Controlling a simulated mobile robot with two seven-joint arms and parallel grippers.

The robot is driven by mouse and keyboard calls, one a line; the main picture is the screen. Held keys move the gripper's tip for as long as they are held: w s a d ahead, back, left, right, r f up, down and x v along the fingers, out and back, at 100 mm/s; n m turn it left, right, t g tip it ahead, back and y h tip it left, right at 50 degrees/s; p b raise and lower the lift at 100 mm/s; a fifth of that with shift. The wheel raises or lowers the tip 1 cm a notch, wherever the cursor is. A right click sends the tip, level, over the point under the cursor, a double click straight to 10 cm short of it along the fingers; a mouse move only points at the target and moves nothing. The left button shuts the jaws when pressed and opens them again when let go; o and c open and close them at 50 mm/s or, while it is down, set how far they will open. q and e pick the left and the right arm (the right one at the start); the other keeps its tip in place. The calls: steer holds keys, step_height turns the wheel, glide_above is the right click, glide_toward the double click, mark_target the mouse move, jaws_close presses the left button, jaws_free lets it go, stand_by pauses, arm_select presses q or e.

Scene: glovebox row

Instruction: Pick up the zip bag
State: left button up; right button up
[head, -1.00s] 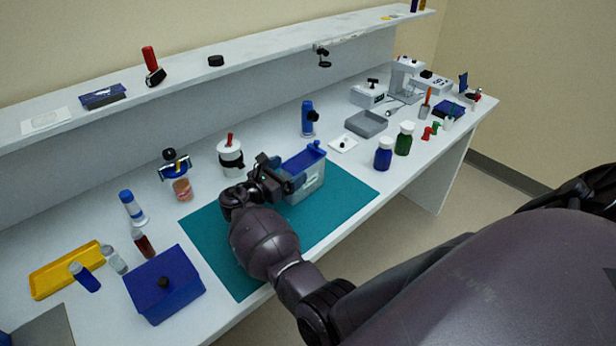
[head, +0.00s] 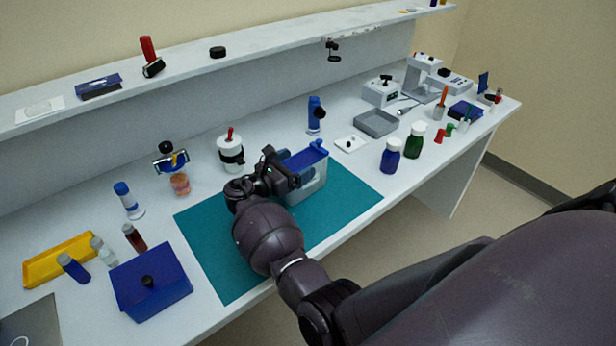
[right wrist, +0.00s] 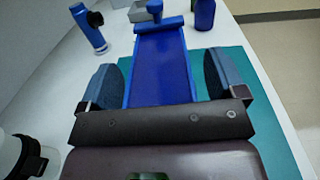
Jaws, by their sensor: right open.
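A translucent, pale-sided object with a long blue top (head: 309,184) stands on the teal mat. It is the likeliest zip bag, though I cannot confirm this from its look. In the right wrist view its flat blue top (right wrist: 160,70) runs away from me to a raised blue bar at the far end. My right gripper (head: 292,168) is at its near-left end in the head view. In the right wrist view the two blue-grey fingers (right wrist: 165,80) are apart, one on each side of the blue top, with gaps showing. My left gripper is not in view.
The teal mat (head: 235,270) is bare around the object. A white jar (head: 230,153) stands behind my wrist. A blue box (head: 150,285) and yellow tray (head: 60,258) are at left. Blue (head: 390,156) and green (head: 414,142) bottles stand at right. A shelf (head: 270,42) runs along the back.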

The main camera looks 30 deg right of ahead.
steer(key=shift+a, duration=0.1)
steer(key=shift+c, duration=1)
steer(key=c, duration=1)
steer(key=shift+r, duration=0.15)
